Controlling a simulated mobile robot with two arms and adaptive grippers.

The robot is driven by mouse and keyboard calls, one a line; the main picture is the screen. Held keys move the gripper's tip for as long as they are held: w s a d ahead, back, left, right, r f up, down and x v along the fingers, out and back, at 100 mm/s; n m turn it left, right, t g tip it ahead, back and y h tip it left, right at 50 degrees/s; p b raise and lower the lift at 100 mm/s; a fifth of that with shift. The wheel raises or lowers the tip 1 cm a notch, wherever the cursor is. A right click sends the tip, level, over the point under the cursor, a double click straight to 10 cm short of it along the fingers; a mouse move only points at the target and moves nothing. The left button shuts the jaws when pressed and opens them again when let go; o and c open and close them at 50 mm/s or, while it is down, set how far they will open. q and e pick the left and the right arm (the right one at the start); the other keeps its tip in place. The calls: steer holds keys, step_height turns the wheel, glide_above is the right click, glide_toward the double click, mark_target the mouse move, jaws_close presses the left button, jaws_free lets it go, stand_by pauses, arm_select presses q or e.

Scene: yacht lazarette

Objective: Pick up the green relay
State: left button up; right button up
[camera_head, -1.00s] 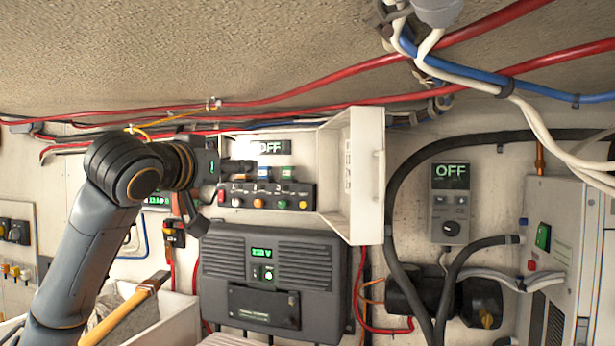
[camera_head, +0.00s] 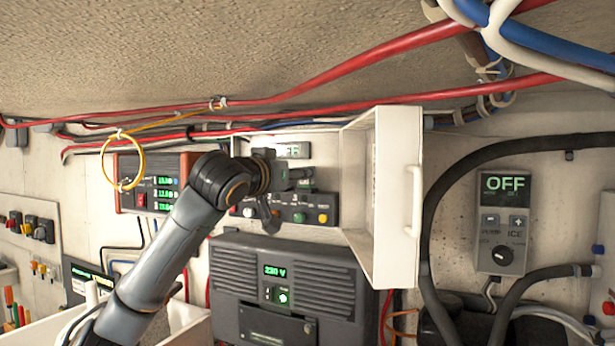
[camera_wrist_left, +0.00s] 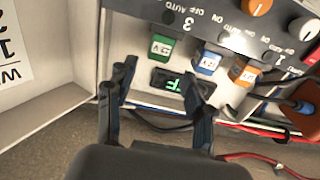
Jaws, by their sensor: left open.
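The green relay (camera_wrist_left: 161,47) stands in a row below a switch panel in an open white box. In the left wrist view it lies just beyond my left gripper (camera_wrist_left: 165,76), whose two fingers are spread apart and empty. The relay is ahead of the gap, nearer the left finger. In the head view my left gripper (camera_head: 290,190) is in front of the box and mostly hides the relay (camera_head: 307,184). A blue relay (camera_wrist_left: 207,64) and an orange relay (camera_wrist_left: 243,72) are beside the green one. My right gripper is not in view.
The box's open white door (camera_head: 395,200) stands out on the right. The switch panel (camera_head: 322,213) has knobs close to the relays. A small dark display (camera_wrist_left: 172,84) and cables lie near the fingers. A grey inverter (camera_head: 325,273) is below; red cables run above.

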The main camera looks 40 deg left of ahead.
mark_target(307, 182)
arm_select(q)
steer(key=p+x, duration=0.2)
steer(key=x, duration=0.1)
steer(key=p+x, duration=0.1)
steer(key=shift+w+d+f, duration=0.15)
steer(key=shift+w, duration=0.2)
steer(key=shift+w+f, duration=0.3)
steer(key=shift+w, duration=0.2)
steer(key=shift+s+r, duration=0.1)
steer(key=shift+s, duration=0.05)
steer(key=c, duration=1.1)
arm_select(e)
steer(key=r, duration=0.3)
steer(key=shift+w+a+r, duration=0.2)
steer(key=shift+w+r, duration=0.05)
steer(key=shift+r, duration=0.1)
